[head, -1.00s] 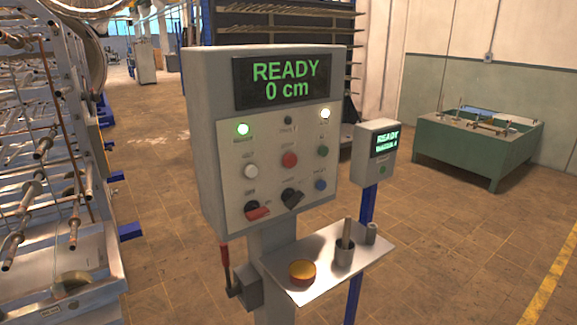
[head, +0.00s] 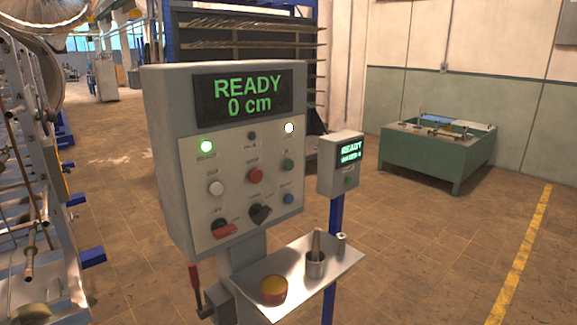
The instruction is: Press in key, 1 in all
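A grey control box (head: 166,165) stands on a post, its display (head: 243,97) reading "READY 0 cm". Its panel carries a white button (head: 216,188), a red button (head: 255,175), a green button (head: 288,165) and a blue button (head: 288,199). Below are a red-handled switch (head: 224,230) and a black switch (head: 260,214). A green lamp (head: 206,147) and a white lamp (head: 289,128) are lit; a dark round part (head: 252,135) sits between them. The small labels are too blurred to read surely, and I cannot tell which part is the key. Neither gripper is in view.
A shelf (head: 340,262) below the box holds a yellow-topped round button (head: 273,288) and a metal cup (head: 315,264) with a rod. A red lever (head: 195,283) is at the left. A smaller box (head: 340,165) stands behind. Floor at right is clear.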

